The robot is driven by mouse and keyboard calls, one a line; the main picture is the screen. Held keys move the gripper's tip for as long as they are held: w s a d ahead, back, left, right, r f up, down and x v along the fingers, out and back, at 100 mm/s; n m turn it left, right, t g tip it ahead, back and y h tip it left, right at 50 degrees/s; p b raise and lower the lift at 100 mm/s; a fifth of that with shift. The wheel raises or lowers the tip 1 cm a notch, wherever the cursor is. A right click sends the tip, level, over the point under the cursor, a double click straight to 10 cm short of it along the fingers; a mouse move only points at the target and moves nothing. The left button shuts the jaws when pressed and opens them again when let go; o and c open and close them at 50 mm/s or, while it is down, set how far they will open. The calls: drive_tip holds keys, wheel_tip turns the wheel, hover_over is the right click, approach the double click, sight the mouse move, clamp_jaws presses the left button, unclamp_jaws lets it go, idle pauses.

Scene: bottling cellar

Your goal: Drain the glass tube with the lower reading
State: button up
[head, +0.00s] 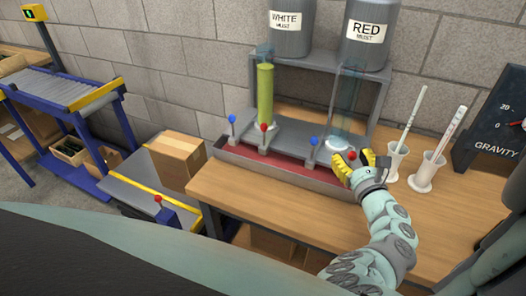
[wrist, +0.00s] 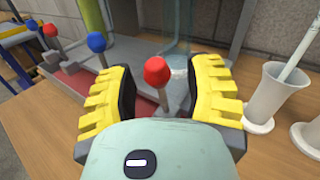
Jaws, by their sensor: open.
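The left glass tube (head: 265,92), under the tank marked WHITE MUST, holds a tall yellow-green column. The right glass tube (head: 346,95), under the tank marked RED MUST, looks clear and pale blue; I cannot make out a level in it. Each tube has a blue-knobbed and a red-knobbed lever at its base. My gripper (head: 354,163) is open at the right tube's base. In the wrist view the right tube's red knob (wrist: 157,71) stands between the yellow-padded fingers, apart from both. The left tube's red knob (wrist: 50,30) and the right tube's blue knob (wrist: 96,42) are farther left.
The tubes stand on a grey rack over a dark red tray (head: 262,166) on the wooden bench. Two white holders (head: 396,162) with slim instruments stand right of my gripper. A dark gravity board (head: 495,130) is at far right. A cardboard box (head: 177,157) sits left of the bench.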

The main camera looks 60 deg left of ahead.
clamp_jaws()
idle(0.4)
